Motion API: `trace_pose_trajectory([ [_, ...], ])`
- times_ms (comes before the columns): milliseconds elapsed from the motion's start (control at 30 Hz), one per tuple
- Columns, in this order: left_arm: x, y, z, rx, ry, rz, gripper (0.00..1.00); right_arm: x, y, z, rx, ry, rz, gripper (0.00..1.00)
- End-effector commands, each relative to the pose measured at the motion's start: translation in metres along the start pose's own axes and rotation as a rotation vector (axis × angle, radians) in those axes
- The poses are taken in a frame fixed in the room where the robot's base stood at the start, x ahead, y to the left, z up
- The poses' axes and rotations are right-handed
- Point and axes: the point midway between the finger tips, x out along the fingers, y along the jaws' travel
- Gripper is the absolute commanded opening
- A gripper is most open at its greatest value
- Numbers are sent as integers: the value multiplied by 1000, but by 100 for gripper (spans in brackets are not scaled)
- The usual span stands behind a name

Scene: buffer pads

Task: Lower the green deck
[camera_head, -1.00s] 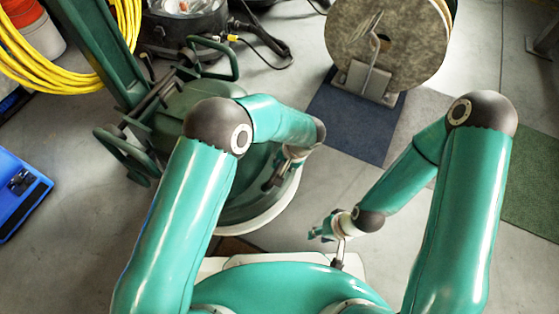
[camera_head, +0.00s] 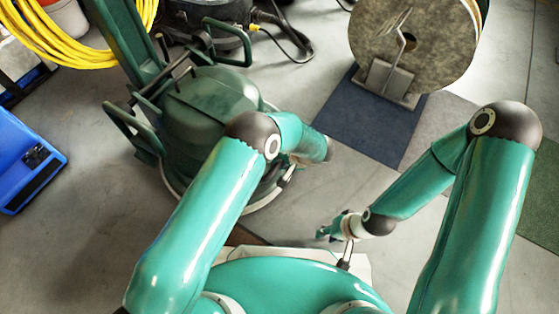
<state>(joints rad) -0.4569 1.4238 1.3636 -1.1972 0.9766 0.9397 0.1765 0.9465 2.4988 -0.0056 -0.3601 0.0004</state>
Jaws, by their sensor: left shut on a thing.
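The green deck (camera_head: 208,108) belongs to a floor buffer with a dark green upright handle column (camera_head: 126,42) and loop handles. A pale rim shows along the deck's lower edge, partly behind my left arm. My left gripper (camera_head: 287,176) is at the deck's right edge, shut on what looks like its rim. My own wrist partly hides the contact. My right gripper (camera_head: 326,232) hangs to the right of the deck, apart from it and touching nothing visible. Its fingers are too small to read.
A large wooden reel (camera_head: 435,40) stands at the back on a blue mat (camera_head: 366,118). A yellow coiled hose (camera_head: 80,40) and a blue case (camera_head: 28,165) lie to the left. A green mat (camera_head: 540,195) is at the right. Grey floor lies clear between the mats and my base.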

Motion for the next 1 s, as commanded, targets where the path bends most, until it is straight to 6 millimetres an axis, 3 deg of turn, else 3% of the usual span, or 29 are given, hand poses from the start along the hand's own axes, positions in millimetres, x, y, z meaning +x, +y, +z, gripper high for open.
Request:
trace_pose_trajectory([
  [33,6,13,5,10,-5,23,0,2,1,0,0,0,0,33],
  [167,7,13,6,10,-7,23,0,2,1,0,0,0,0,33],
  [200,7,13,6,10,-8,22,28,2,1,0,0,0,0,33],
  [333,6,12,6,11,-7,21,50,2,1,0,0,0,0,33],
  [733,-1,6,3,10,-2,17,50,0,0,0,0,0,0,33],
  [1000,-36,-17,1,8,0,17,50,0,0,0,0,0,0,33],
])
